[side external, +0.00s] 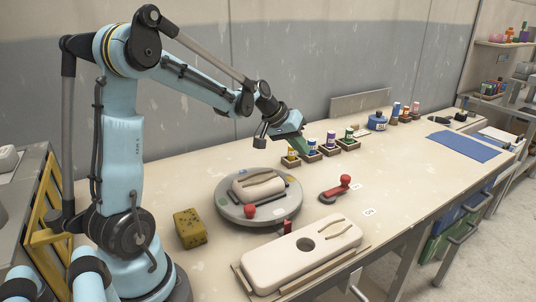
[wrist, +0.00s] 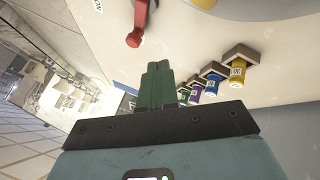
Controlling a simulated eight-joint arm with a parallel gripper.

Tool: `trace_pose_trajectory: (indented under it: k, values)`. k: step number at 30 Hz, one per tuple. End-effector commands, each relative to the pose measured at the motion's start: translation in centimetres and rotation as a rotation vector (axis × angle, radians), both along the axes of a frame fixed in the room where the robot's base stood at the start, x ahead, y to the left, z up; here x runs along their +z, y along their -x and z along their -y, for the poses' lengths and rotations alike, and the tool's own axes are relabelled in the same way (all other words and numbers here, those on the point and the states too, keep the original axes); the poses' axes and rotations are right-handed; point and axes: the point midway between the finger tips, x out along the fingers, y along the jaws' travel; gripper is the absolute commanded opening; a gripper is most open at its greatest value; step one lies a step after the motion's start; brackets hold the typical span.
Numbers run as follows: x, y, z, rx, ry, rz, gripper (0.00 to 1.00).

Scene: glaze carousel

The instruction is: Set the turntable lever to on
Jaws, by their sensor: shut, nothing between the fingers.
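The turntable (side external: 228,212) is a round grey disc on the bench, with a cream mould on it. The lever (side external: 345,182) has a red arm and knob and stands to its right. In the side view its knob points to the back right. The lever also shows at the top of the wrist view (wrist: 134,39). There, its arm points down the picture, not at the "ON" label (wrist: 98,5) on its left. My gripper (side external: 303,147) is shut and empty, above the bench behind the lever. Its green fingers (wrist: 159,66) point towards the lever, apart from it.
Several small jars in holders (side external: 330,141) stand close behind my gripper. A cream slab mould (side external: 290,262) lies at the front, and a yellow sponge block (side external: 190,228) is left of the turntable. The bench right of the lever is clear up to a blue mat (side external: 463,146).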

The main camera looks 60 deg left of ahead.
Motion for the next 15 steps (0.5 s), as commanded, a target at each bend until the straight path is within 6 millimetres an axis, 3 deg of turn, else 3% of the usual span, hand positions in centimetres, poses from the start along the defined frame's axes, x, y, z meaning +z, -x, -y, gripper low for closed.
trace_pose_trajectory:
  k: [8,15]
  values:
    - [-1.5,-1.1,-0.2,0.004,0.009,0.003,0.00]
    - [-4.3,-3.2,0.4,0.003,0.008,0.002,0.00]
